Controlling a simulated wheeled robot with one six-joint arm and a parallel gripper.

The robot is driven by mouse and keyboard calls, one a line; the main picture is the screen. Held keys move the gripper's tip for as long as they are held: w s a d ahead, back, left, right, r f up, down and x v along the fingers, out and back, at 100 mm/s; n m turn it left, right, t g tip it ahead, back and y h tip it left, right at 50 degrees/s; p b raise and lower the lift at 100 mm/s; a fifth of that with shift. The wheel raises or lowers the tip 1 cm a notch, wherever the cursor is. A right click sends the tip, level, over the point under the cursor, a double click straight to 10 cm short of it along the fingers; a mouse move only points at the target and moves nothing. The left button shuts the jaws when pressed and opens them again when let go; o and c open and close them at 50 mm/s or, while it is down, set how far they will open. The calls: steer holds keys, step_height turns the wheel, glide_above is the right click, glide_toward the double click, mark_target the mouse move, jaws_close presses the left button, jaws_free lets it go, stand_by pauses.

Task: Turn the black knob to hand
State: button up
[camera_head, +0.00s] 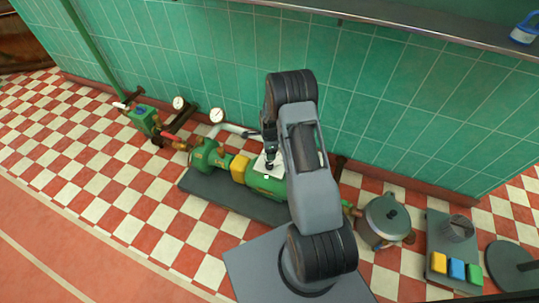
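A small white plate (262,162) sits on top of the green pump housing (265,184), left of my arm. A small dark part (270,157) shows over this plate. It may be the black knob or part of my gripper; I cannot tell which. My grey arm stands in front and covers the right side of the housing. My gripper's fingers cannot be made out clearly, and whether they touch anything is hidden.
A yellow block (239,168) is on the pump line, which rests on a dark base plate (222,196). Round gauges (216,115) stand along the green tiled wall. At right are a lidded pot (386,217) and a grey board (437,232) with coloured blocks. Checkered floor lies open in front.

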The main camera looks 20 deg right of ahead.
steer(key=shift+r+p, duration=0.3)
steer(key=shift+r, duration=1.25)
steer(key=s+a+r+n+t+p, duration=0.1)
steer(key=s+a+r+n+p, duration=0.2)
steer(key=r, duration=0.8)
steer(key=a+r+n+p, duration=0.1)
steer(key=r+n+p, duration=0.2)
steer(key=r+p, duration=0.5)
steer(key=s+a+r+n+t+p, duration=0.1)
steer(key=s+a+r+n+p, duration=0.15)
steer(key=r, duration=1.05)
steer(key=s+a+r+n+p, duration=0.2)
steer(key=s+r+n+p, duration=0.4)
steer(key=r, duration=0.6)
steer(key=s+a+r+n+t+p, duration=0.1)
steer(key=s+a+r+n+p, duration=0.1)
steer(key=s+r+n+p, duration=0.5)
steer(key=s+r, duration=0.3)
steer(key=r, duration=0.2)
steer(key=shift+s+a+r+t, duration=0.2)
steer(key=shift+a+r+t, duration=0.1)
steer(key=shift+a+r, duration=0.1)
